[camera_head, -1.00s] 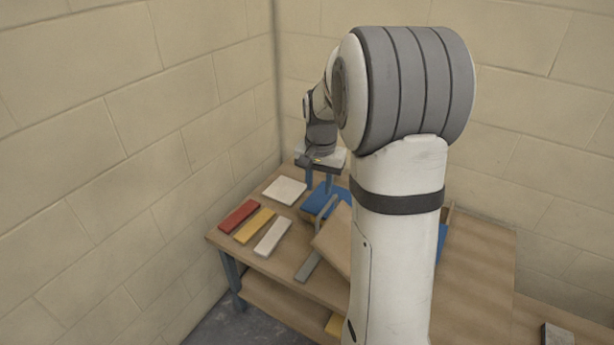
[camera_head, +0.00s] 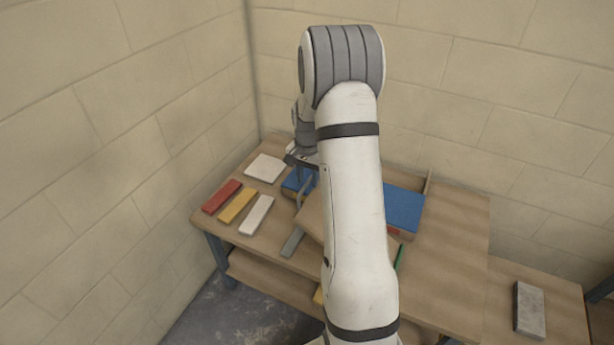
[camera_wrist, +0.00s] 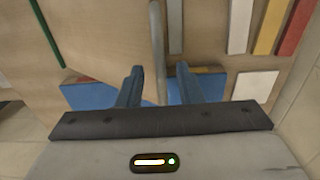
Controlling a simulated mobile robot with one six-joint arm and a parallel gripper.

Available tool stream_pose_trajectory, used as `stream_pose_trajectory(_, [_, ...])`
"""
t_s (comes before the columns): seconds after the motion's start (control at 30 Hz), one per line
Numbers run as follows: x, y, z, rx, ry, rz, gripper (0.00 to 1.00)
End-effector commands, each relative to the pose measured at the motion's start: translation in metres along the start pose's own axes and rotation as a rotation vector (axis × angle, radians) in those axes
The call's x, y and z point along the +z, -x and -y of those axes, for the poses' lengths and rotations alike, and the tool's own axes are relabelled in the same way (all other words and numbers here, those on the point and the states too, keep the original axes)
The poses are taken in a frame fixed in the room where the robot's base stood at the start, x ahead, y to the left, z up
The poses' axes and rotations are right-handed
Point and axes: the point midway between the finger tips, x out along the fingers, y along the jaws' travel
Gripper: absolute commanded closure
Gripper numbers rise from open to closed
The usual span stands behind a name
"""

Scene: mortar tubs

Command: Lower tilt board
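The tilt board (camera_head: 312,214) is a pale brown panel at the middle of the table, partly hidden behind my arm in the head view. It looks raised at a slant. A grey curved bar (camera_head: 307,187) stands at its left edge. In the wrist view the board (camera_wrist: 105,35) fills the upper left, and the grey bar (camera_wrist: 157,40) runs down toward the space between my fingers. My gripper (camera_wrist: 160,68) is open, with its two blue fingers apart on either side of the bar's line. I cannot tell whether they touch it.
Red (camera_head: 221,196), yellow (camera_head: 238,206) and pale (camera_head: 257,215) bars and a white slab (camera_head: 265,168) lie at the table's left. A blue panel (camera_head: 404,208) lies right of my arm. A grey block (camera_head: 529,309) sits on a lower surface. The table's right side is clear.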

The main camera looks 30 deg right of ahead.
Motion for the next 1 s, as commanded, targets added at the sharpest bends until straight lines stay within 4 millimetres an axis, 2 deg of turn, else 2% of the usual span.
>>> stream_pose_trajectory(0.27, [-0.0001, -0.0015, -0.0004, 0.0, 0.0, 0.0, 0.69])
stream_pose_trajectory(0.63, [-0.0003, -0.0012, -0.0007, 0.0, -0.001, 0.0, 0.99])
stream_pose_trajectory(1.0, [-0.0004, -0.0013, -0.0011, 0.001, -0.002, 0.001, 1.0])
